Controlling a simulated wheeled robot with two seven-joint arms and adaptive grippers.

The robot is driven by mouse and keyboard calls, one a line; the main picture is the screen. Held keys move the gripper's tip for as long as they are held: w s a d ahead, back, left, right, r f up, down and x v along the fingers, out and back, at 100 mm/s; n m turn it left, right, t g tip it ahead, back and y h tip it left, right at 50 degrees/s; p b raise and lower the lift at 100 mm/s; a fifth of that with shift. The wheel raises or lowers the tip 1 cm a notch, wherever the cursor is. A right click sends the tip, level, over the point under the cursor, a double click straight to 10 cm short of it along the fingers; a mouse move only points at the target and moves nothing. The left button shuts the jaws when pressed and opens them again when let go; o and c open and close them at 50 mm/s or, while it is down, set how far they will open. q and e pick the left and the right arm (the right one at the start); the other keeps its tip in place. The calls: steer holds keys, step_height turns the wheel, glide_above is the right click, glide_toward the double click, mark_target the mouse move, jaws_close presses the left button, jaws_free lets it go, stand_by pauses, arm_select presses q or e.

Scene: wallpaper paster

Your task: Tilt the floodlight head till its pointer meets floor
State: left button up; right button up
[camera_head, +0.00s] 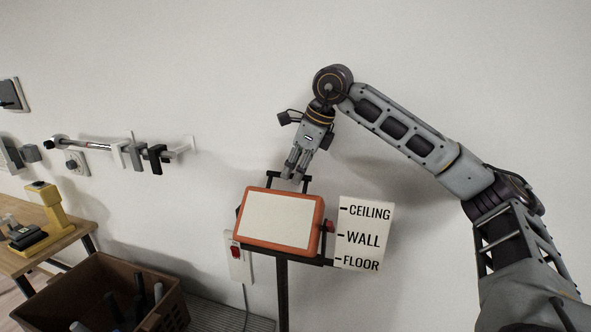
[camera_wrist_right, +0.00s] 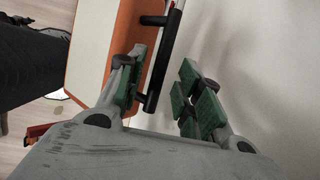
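The floodlight head (camera_head: 278,221) is an orange frame with a pale panel, on a dark stand. A black bar handle (camera_head: 289,175) sits on its top edge. A small red piece (camera_head: 329,226), seemingly the pointer, is at its right side, a little above the WALL mark's height. The scale card (camera_head: 364,236) reads CEILING, WALL, FLOOR from top to bottom. My right gripper (camera_head: 295,176) reaches down to the handle. In the right wrist view its green-padded fingers (camera_wrist_right: 165,95) are apart, with the handle (camera_wrist_right: 158,62) between them, nearer the left finger. My left gripper is not in view.
A wall rail (camera_head: 100,146) with hooks is at the left. A brown crate (camera_head: 165,311) with tools stands on the floor at lower left, beside a wooden table (camera_head: 72,238) with a yellow tool. A red-switched socket (camera_head: 238,255) is behind the floodlight. The wall above is clear.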

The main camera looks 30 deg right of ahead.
steer(key=shift+f, duration=0.2)
steer(key=shift+c, duration=0.4)
jaws_close()
steer(key=shift+w, duration=0.1)
